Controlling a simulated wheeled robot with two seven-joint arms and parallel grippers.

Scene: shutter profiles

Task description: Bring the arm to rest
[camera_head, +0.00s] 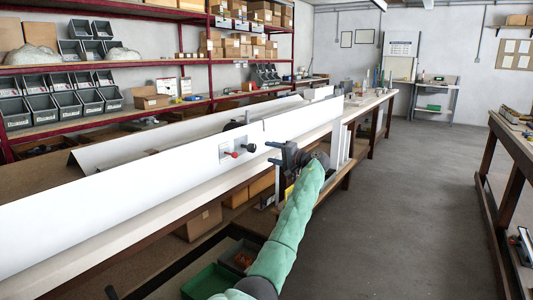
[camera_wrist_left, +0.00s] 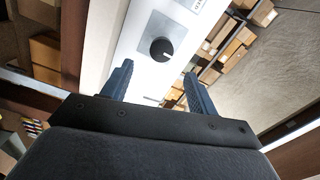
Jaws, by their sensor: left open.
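My left gripper (camera_head: 272,153) is at the end of the green-sleeved arm, in front of the long white shutter profile (camera_head: 110,205). Its two dark fingers (camera_wrist_left: 158,70) are apart, with nothing held between them. A black round knob (camera_head: 250,148) sits on the profile's grey plate, just left of the gripper, beside a red knob (camera_head: 234,155). In the left wrist view a black knob (camera_wrist_left: 162,49) on a grey plate lies beyond the fingertips, apart from them. My right gripper is in neither view.
The white-edged workbench (camera_head: 180,205) runs away to the back, with boxes beneath it. Red shelving (camera_head: 150,104) with bins stands behind. A green crate (camera_head: 208,281) is below the bench. The grey floor (camera_head: 415,190) to the right is clear up to another bench (camera_head: 515,140).

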